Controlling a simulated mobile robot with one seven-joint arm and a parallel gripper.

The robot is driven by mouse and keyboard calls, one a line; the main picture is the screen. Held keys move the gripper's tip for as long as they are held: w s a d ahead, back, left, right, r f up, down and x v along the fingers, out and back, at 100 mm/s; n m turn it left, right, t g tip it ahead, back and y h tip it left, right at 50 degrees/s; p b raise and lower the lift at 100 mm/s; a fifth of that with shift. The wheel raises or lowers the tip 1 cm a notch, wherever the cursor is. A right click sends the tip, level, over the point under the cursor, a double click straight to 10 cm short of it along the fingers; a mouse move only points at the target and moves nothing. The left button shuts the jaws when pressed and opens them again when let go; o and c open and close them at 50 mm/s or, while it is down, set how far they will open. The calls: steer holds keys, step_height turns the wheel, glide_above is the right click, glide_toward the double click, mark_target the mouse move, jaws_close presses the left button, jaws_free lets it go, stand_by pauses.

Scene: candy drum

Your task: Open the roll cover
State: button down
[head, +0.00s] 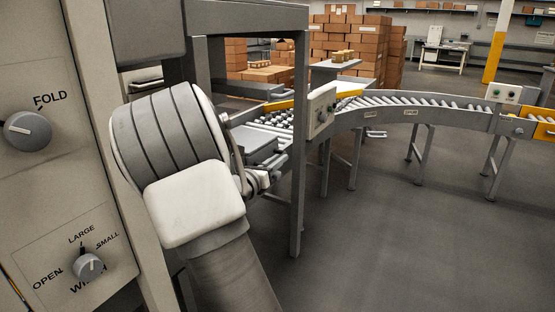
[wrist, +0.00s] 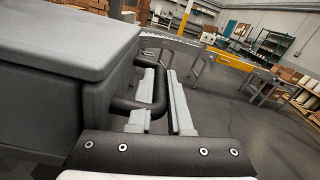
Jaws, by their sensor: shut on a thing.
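A grey box-shaped cover (wrist: 60,50) with a flat lid-like top fills the left of the wrist view. I take it to be the roll cover. A black bar handle (wrist: 152,98) sticks out from its right side. My gripper (wrist: 163,78) has its two grey fingers on either side of the handle and is shut on it. The cover looks closed, but its seam and far side are out of sight.
A beige panel with a FOLD knob (head: 28,130) and a width knob (head: 88,266) stands close at left. A grey frame post (head: 298,150) stands just right of my arm. A roller conveyor (head: 400,105) curves away behind it. The floor at right is clear.

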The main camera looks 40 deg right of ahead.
steer(key=shift+s+a+r+m+g+p, duration=0.2)
steer(key=shift+s+a+m+g+p, duration=0.15)
steer(key=shift+a+g+p, duration=0.4)
steer(key=s+a+m+g+h+p, duration=0.1)
steer(key=s+a+m+g+p, duration=0.3)
steer(key=a+g+p, duration=0.3)
steer(key=shift+a+f+m+g, duration=0.2)
steer(key=shift+a+m+g, duration=0.15)
steer(key=shift+m, duration=0.3)
steer(key=c, duration=0.8)
jaws_free()
steer(key=shift+c, duration=0.2)
